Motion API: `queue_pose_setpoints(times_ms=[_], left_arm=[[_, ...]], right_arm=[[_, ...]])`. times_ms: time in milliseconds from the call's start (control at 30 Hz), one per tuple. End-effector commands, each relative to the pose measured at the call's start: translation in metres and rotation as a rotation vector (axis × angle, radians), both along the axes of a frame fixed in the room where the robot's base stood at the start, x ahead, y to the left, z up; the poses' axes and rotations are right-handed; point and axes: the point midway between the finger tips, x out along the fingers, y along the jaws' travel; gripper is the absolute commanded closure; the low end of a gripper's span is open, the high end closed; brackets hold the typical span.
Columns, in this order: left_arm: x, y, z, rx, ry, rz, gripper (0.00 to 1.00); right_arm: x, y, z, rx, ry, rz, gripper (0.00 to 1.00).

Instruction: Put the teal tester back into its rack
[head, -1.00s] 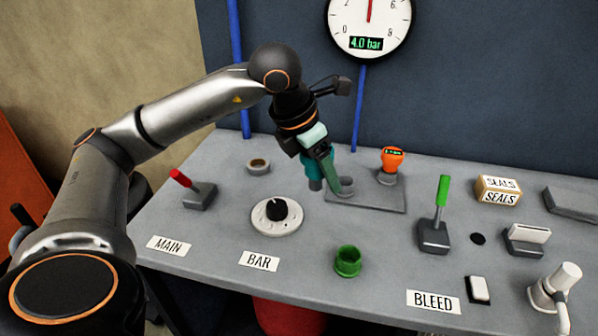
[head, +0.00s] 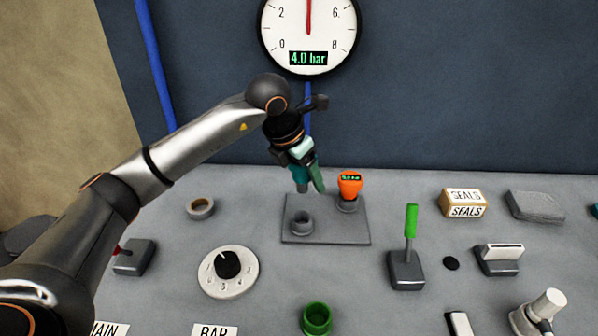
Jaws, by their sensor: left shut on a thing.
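The teal tester (head: 299,175) is held in my left gripper (head: 305,170), which is shut on it. The tester hangs nearly upright, its grey lower end above and a little behind the empty socket (head: 301,223) of the rack (head: 326,233). A gap shows between them in the picture. The gripper's fingers hide part of the tester. The rack is a flat grey plate with two sockets. An orange tester (head: 350,184) with a small green display stands in the right socket. My right gripper is not in view.
A green-handled lever (head: 408,250) and a SEALS box (head: 464,202) stand right. A green cup (head: 317,318) is in front. The gauge (head: 308,30) reads 4.0 bar.

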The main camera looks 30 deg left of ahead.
Motion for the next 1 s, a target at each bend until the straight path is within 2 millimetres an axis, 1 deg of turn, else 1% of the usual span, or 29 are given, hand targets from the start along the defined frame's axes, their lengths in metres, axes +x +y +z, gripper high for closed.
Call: queue_pose_setpoints(times_ms=[267,600,767,1000], left_arm=[[0.0,0.0,-0.021,-0.002,-0.002,0.0,0.92],[0.0,0.0,-0.06,0.0,-0.003,0.0,0.92],[0.0,0.0,-0.067,-0.001,-0.003,0.0,0.92],[0.0,0.0,-0.067,-0.001,-0.003,0.001,0.92]], right_arm=[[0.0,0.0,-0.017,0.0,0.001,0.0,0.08],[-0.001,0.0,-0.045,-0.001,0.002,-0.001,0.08],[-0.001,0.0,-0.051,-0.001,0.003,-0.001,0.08],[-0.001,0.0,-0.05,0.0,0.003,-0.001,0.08]])
